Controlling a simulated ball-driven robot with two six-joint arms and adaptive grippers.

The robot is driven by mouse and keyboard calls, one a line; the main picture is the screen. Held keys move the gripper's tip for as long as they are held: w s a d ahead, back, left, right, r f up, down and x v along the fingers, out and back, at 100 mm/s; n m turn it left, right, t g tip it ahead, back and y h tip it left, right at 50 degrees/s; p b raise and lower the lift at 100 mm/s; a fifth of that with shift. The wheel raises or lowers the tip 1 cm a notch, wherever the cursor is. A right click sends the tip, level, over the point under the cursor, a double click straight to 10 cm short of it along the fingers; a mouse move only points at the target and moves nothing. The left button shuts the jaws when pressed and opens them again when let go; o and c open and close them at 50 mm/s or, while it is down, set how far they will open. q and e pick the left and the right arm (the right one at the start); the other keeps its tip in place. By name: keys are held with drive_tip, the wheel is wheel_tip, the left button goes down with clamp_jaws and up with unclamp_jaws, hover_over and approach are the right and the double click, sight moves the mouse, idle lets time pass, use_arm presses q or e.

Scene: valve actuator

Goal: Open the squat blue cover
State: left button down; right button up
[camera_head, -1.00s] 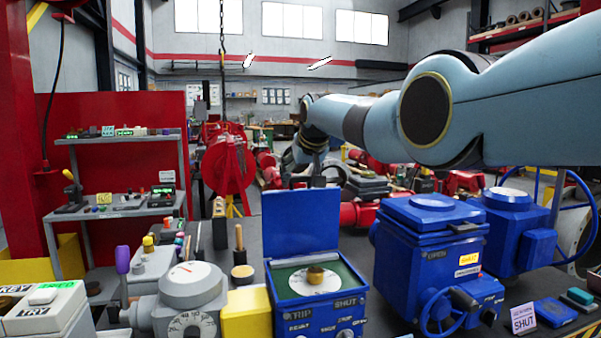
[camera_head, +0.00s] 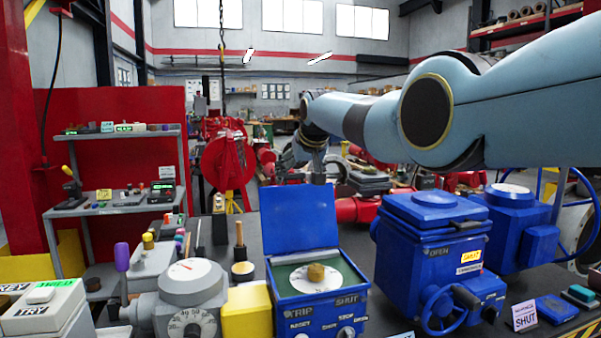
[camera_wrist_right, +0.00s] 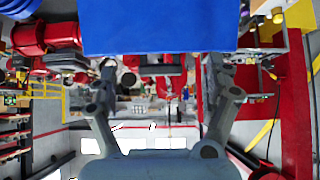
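The squat blue cover (camera_head: 300,218) stands upright, raised at the back of a low blue box (camera_head: 320,310). The box shows a green face with a white dial and a brass knob (camera_head: 316,272). My right gripper (camera_head: 303,163) is behind the raised cover, with its fingers partly blurred against the background. In the right wrist view the cover (camera_wrist_right: 160,25) fills the top middle. The right gripper's two fingers (camera_wrist_right: 160,72) are spread wide just below it, with nothing visible between them. I cannot tell whether a fingertip touches the cover. My left gripper is not in view.
A taller blue actuator (camera_head: 432,250) with a closed lid and handwheel stands right of the box. A grey gauge unit (camera_head: 190,285) and yellow block (camera_head: 246,314) stand to its left. A brush-like tool (camera_head: 240,250) stands behind them. My right arm crosses above the taller actuator.

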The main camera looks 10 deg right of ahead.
drive_tip(key=shift+s+r, duration=0.15)
drive_tip(key=shift+r, duration=0.15)
drive_tip(key=v, duration=1.1)
drive_tip(key=shift+s, duration=0.2)
drive_tip(key=shift+r, duration=0.1)
